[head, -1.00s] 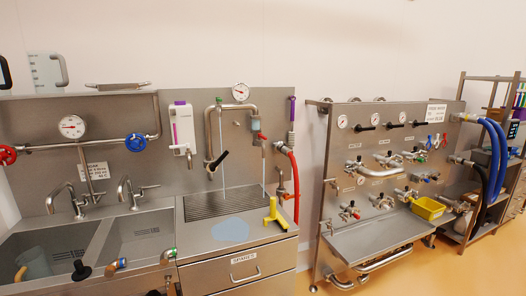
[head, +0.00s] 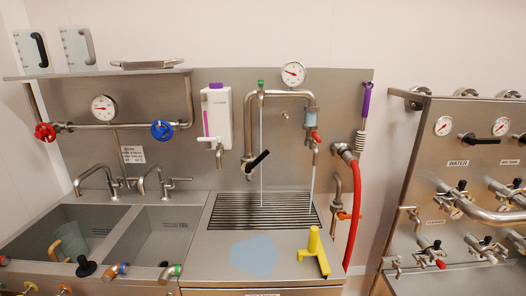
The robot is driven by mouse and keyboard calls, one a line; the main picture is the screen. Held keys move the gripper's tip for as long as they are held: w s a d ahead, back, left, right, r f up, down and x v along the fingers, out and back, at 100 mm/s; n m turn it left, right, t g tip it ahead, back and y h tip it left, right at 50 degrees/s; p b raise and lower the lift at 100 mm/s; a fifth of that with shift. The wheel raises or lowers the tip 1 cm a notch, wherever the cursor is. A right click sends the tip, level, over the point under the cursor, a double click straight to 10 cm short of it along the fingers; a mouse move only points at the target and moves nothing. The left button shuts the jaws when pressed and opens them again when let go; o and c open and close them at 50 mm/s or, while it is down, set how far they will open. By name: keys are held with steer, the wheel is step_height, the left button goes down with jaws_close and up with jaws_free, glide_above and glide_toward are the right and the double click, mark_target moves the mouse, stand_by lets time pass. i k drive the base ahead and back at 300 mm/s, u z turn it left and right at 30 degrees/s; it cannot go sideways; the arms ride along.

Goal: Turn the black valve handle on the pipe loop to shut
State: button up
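The pipe loop (head: 278,93) is a steel pipe on the metal back panel, shaped like an upside-down U, near the middle of the head view. The black valve handle (head: 258,160) sits low on its left leg and points up to the right at a slant. A thin pale stream (head: 262,180) runs down beside it to the drain grate (head: 262,211). A red handle (head: 316,137) is on the loop's right leg, with another pale stream (head: 312,185) below. My gripper is not in view.
A round gauge (head: 293,74) is above the loop and a white dispenser (head: 216,117) is left of it. A red hose (head: 352,215) hangs at right. A yellow tool (head: 315,250) stands near a bluish puddle (head: 253,255) on the counter. Sinks (head: 150,232) lie left.

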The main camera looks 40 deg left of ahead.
mark_target(248, 169)
steer(key=u, duration=0.55)
steer(key=i, duration=0.7)
steer(key=u, duration=0.75)
